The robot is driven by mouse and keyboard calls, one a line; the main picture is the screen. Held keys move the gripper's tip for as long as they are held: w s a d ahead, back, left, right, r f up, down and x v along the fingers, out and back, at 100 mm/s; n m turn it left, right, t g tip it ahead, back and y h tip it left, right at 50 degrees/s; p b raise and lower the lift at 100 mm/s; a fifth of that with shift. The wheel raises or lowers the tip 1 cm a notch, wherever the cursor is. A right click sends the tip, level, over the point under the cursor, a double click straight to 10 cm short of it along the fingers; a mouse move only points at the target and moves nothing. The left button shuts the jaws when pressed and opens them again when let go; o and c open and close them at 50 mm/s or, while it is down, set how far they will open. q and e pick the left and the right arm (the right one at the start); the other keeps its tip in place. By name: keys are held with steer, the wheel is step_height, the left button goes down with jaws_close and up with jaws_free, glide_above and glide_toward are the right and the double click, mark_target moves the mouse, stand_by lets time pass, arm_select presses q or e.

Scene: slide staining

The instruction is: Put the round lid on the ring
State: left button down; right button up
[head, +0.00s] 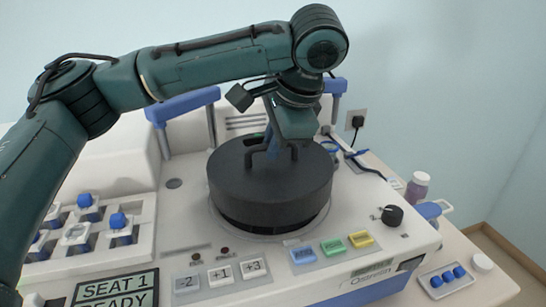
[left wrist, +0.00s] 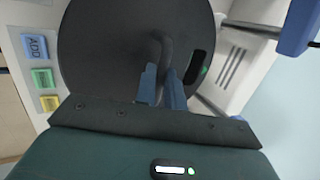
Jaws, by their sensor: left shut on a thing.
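The round lid (head: 268,188) is a thick dark grey disc with an arched handle on top. It is level over the round opening on the white machine. My left gripper (head: 275,148) comes down from above and is shut on the lid's handle. In the left wrist view the blue fingers (left wrist: 165,86) close on the curved handle of the lid (left wrist: 110,45). The pale ring (head: 322,222) shows as a rim around and below the lid, with a black band between them. I cannot tell whether the lid touches the ring. My right gripper is not in view.
On the machine's front are coloured buttons (head: 332,246), a black knob (head: 392,215) and a "SEAT 1 READY" display (head: 115,290). A tray with blue-capped pieces (head: 118,221) is at left. A blue-railed frame (head: 183,103) stands behind. A bottle (head: 417,186) stands at right.

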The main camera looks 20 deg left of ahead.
arm_select(q)
steer(key=shift+f, duration=1.4)
steer(key=shift+f, duration=0.1)
steer(key=c, duration=1.5)
jaws_free()
steer(key=p+v, duration=0.1)
steer(key=v, duration=1.1)
